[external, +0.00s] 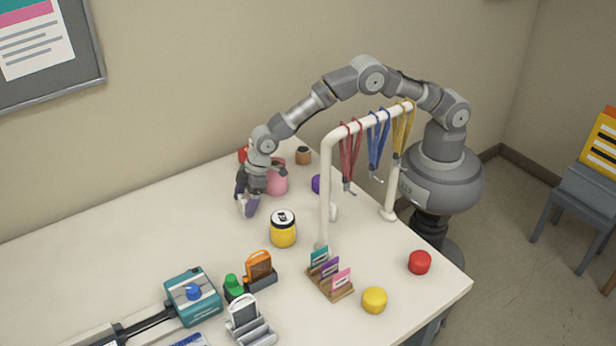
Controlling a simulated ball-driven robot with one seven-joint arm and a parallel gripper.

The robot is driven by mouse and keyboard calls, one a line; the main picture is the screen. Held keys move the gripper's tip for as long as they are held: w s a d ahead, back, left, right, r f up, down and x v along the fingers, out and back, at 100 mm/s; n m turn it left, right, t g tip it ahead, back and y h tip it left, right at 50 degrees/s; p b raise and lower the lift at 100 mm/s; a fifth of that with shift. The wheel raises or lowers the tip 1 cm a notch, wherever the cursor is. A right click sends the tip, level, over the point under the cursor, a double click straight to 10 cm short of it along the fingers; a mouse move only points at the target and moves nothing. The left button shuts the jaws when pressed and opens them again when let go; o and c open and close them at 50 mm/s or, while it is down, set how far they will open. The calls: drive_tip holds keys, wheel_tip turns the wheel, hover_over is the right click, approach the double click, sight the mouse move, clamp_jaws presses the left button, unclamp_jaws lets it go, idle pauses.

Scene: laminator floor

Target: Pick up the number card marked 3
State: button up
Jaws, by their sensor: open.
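My gripper (249,207) is open and points down over the back part of the table, left of a pink vessel (276,181). Something purple-grey shows at its fingers; I cannot tell whether it is part of the gripper or a separate thing. No numeral 3 is legible in this view. A wooden rack (331,291) near the front right holds a teal card (318,256), a purple card (329,267) and a pink card (341,277) upright, with print too small to read. My gripper is well behind and left of this rack.
A white rail (328,195) with red, blue and yellow lanyards stands between my base and the rack. A yellow jar (283,232), orange holder (259,268), white-grey holder (246,318) and teal machine (192,296) occupy the middle and front. The table's left side is clear.

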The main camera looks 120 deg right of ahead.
drive_tip(key=shift+x, duration=1)
drive_tip(key=shift+r, duration=0.2)
drive_tip(key=shift+c, duration=0.7)
drive_tip(key=c, duration=0.9)
